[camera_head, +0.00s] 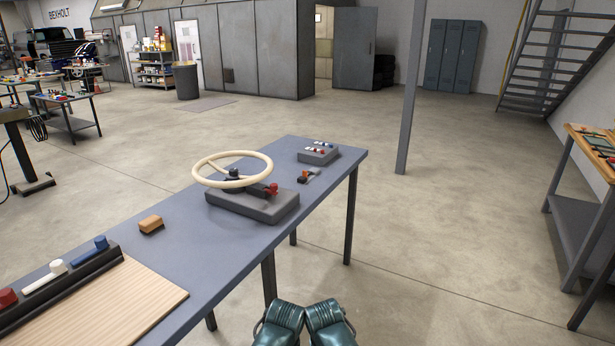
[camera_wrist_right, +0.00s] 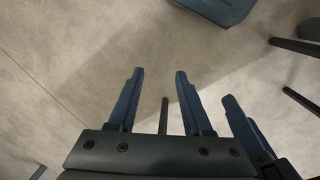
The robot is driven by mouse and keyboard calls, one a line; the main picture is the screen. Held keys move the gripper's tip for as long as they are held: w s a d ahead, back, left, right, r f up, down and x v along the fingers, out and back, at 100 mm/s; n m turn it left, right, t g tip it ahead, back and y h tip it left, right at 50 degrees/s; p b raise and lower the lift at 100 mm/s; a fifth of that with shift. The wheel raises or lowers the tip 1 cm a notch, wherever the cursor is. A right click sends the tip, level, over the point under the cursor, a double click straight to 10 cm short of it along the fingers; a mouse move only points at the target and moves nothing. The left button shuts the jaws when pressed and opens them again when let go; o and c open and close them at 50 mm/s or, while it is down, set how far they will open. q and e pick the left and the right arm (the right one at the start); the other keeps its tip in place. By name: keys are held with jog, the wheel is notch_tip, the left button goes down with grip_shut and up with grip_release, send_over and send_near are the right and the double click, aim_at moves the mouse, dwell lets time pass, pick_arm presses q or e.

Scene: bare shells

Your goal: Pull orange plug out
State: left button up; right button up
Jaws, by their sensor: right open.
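A small dark block with an orange part (camera_head: 306,173) lies on the blue-grey table (camera_head: 185,220), in front of a grey box (camera_head: 319,154). The orange part may be the orange plug; it is too small to tell whether it is seated in a socket. The grey box carries several small white, red and blue pieces. My right gripper (camera_wrist_right: 159,72) is open and empty over bare floor in the right wrist view. Dark blue fingers (camera_wrist_right: 240,122) at its right look like my left gripper's; their opening is unclear. Neither gripper's fingers show in the head view.
A cream steering wheel (camera_head: 232,157) on a grey base (camera_head: 255,207) stands mid-table. A tan block (camera_head: 151,224), a wooden board (camera_head: 110,308) and a dark rack (camera_head: 62,288) of coloured handles lie nearer left. A post (camera_head: 411,100) rises behind the table; a workbench (camera_head: 580,200) stands right.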

dwell(0.3)
jog(key=shift+r, duration=0.1)
jog(key=shift+c, duration=0.6)
jog(key=w+a+r+n+p, duration=0.1)
jog(key=w+a+r+p, duration=0.1)
jog(key=w+r+p, duration=0.3)
jog(key=w+a+r+n+p, duration=0.1)
jog(key=w+r+p, duration=0.5)
jog(key=r+p, duration=0.6)
jog(key=w+a+r+n+y+p, duration=0.1)
jog(key=w+a+r+p, duration=0.2)
jog(key=w+r+p, duration=0.3)
jog(key=shift+r+p, duration=1.75)
jog(key=shift+p, duration=0.1)
